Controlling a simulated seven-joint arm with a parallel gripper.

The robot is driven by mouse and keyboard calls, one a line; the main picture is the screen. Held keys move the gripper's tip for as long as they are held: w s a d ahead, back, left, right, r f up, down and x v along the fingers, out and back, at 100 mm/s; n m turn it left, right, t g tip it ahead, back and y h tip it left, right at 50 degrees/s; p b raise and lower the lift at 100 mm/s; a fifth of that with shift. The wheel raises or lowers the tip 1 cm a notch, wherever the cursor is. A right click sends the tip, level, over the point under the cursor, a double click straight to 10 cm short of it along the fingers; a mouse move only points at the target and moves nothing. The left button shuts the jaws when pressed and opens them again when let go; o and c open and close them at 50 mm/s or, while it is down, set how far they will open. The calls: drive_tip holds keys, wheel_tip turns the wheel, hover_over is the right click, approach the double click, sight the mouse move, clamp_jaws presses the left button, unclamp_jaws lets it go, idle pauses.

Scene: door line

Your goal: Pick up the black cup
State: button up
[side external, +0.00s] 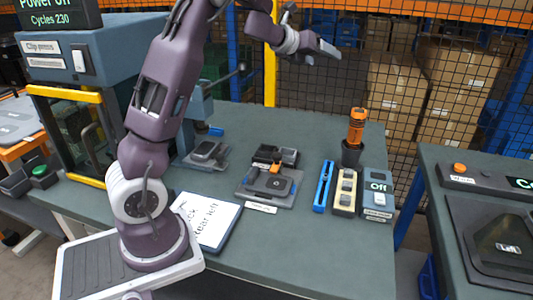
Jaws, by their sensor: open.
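The black cup (351,156) stands upright on the grey-green table, toward its back right. An orange and black tool (357,127) stands in the cup and sticks up out of it. My gripper (331,50) is up in the air, above and to the left of the cup, well apart from it. It points to the right. It is small in this view and I see nothing held in it.
Right of centre on the table (300,250) are a blue tool (323,186), a cream box (345,191) and a grey switch box (377,194). A fixture (270,185) lies left of them. A mesh fence (400,60) stands behind. The front right table area is clear.

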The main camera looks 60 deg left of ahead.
wheel_tip(320, 180, down, 10)
drive_tip(key=a+m+g+h, duration=0.2)
drive_tip(key=m+g, duration=0.2)
drive_tip(key=m, duration=0.3)
drive_tip(key=m+g, duration=0.9)
approach(269, 145)
drive_tip(key=s+d+f, duration=0.1)
drive_tip(key=d+f, duration=0.1)
drive_tip(key=shift+h, duration=0.3)
drive_tip(key=f, duration=0.6)
drive_tip(key=shift+a+f, duration=0.25)
drive_tip(key=shift+f, duration=0.1)
drive_tip(key=shift+c, duration=0.4)
